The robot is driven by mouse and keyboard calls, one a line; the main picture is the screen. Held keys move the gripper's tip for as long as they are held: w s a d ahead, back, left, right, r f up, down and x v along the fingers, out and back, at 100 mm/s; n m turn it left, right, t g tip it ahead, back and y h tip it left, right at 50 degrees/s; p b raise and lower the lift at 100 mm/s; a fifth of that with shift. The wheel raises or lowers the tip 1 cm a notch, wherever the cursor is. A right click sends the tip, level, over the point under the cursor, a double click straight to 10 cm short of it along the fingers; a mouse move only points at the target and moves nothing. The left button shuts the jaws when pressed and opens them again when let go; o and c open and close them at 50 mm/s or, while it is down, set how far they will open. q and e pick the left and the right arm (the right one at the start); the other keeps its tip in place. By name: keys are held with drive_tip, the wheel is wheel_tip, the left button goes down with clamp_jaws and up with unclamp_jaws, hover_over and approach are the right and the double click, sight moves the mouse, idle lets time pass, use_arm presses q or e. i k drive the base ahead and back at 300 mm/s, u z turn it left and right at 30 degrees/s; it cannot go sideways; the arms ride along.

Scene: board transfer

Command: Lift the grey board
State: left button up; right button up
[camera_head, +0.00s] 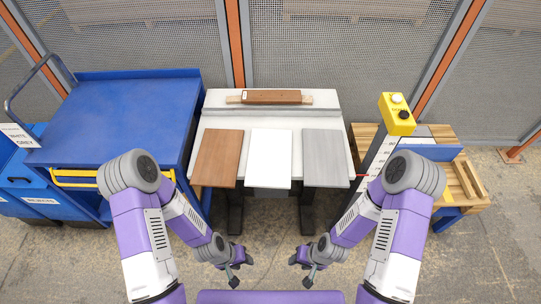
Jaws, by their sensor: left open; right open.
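The grey board (324,158) lies flat at the right end of a white table, its near edge close to the table's front. A white board (270,158) lies to its left, and a brown board (218,158) lies further left. My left gripper (240,268) is open and empty, in front of and below the table edge. My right gripper (302,270) is open and empty, also in front of the table, apart from the grey board. Neither gripper touches a board.
The white table (342,112) carries a brown block (272,97) at the back. A blue cart (125,110) stands at left. A yellow button box (397,113) on a post and a wooden pallet (468,182) stand at right. Mesh fencing (330,50) closes the back.

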sight(326, 165)
drive_tip(key=k, duration=0.5)
drive_tip(key=z, duration=1.6)
drive_tip(key=i, duration=0.9)
drive_tip(key=u, duration=2.15)
